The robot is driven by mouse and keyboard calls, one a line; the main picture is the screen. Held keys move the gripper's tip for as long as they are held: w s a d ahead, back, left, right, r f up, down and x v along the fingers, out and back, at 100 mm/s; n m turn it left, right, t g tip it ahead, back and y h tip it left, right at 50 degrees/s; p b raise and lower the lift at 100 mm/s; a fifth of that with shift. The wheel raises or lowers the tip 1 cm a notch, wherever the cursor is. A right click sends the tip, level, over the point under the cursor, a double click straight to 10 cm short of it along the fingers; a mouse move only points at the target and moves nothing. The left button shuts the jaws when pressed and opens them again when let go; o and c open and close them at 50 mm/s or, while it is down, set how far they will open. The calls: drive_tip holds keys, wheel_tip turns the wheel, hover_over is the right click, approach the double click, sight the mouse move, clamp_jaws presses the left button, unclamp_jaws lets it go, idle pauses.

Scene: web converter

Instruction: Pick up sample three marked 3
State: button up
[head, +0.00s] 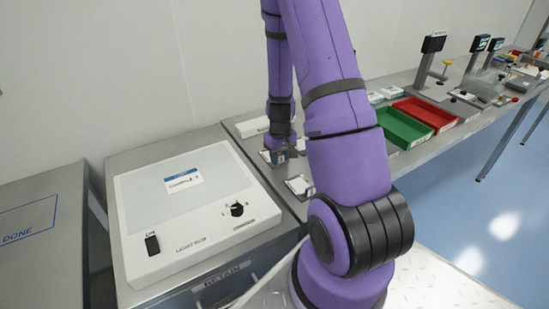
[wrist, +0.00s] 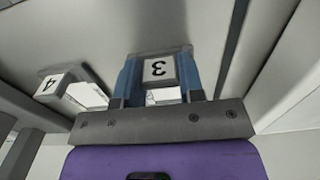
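Sample three (wrist: 158,68) shows in the wrist view as a small grey block with a white label marked 3, upside down in the picture. My gripper (wrist: 160,78) has its two blue fingers around it, one on each side. I see no clear gap between fingers and block, but cannot tell whether they press on it. In the head view my gripper (head: 280,155) is low over the bench behind the light box, and sample three is mostly hidden there. Sample four (wrist: 50,85), marked 4, lies apart to the left in the wrist view.
A light box (head: 190,205) with a labelled card (head: 183,180) stands at the left. Another sample (head: 299,185) lies close to my gripper. A green tray (head: 385,128) and a red tray (head: 425,112) are to the right on the bench. A wall runs behind.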

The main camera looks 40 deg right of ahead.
drive_tip(key=shift+c, duration=0.6)
drive_tip(key=shift+r, duration=0.2)
